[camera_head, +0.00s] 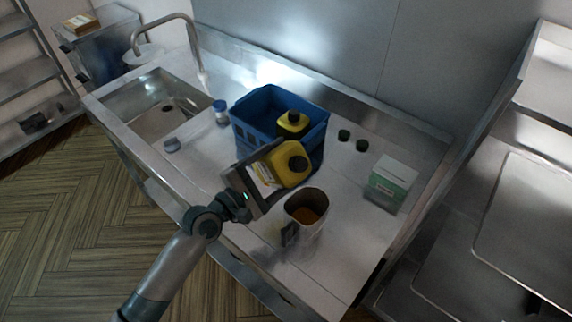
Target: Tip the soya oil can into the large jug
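A yellow can (291,172) with a dark round top and a pale label is held above the steel counter, just in front of the blue crate. It is tilted, its top facing right and toward me. My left gripper (262,180) is shut on it from the left; the fingertips are partly hidden by the can. The large jug (307,222) stands upright on the counter, right of and below the can in the picture, with orange-brown contents inside. No stream shows between can and jug. My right gripper is not in view.
The blue crate (250,128) holds another yellow can (293,122). A blue-lidded jar (220,112) is near the sink (150,100). Counter right of the jug is clear.

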